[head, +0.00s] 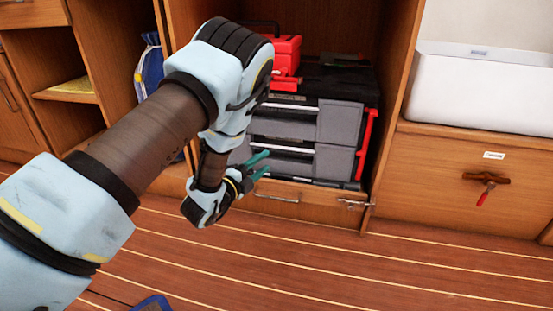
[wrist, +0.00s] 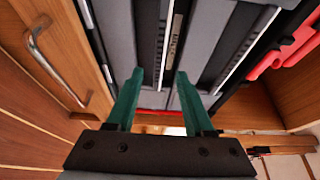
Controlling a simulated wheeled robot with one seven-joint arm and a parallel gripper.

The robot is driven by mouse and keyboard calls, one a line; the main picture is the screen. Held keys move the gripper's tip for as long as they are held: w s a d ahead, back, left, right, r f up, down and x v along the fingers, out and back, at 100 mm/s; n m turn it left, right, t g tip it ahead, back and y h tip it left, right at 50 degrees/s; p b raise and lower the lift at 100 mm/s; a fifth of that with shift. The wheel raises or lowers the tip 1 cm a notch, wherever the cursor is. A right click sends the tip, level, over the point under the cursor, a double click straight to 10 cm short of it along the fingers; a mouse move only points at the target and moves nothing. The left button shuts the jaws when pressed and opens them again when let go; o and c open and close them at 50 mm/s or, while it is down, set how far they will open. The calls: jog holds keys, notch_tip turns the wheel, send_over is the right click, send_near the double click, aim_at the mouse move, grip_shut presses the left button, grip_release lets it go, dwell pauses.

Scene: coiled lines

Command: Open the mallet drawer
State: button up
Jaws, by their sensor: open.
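A wooden drawer front (head: 440,185) at the right has a small white label (head: 494,155), too small to read. A brown wooden piece (head: 484,178) with a red tip, somewhat like a mallet, is on its front. Another low drawer front (head: 315,207) with a metal bar handle (head: 276,197) lies below the toolbox stack; a metal handle also shows in the wrist view (wrist: 52,65). I cannot tell for sure which is the mallet drawer. My gripper (head: 264,163) is open and empty in front of the stack, with its green fingers apart in the wrist view (wrist: 159,75).
Grey and black toolboxes (head: 285,130) with red parts fill the open cabinet, with a red box (head: 285,52) on top. A white bin (head: 485,88) stands above the right drawer. A blue bag (head: 150,70) hangs at left. The striped floor (head: 380,270) in front is mostly clear.

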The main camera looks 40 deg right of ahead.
aim_at(280, 150)
jog(key=d+b, duration=0.1)
jog(key=d, duration=0.2)
jog(key=w+d+b, duration=0.1)
jog(key=d, duration=0.3)
jog(key=shift+w+d, duration=0.1)
jog(key=shift+w, duration=0.1)
jog(key=shift+c, duration=0.2)
grip_shut()
dwell(1.0)
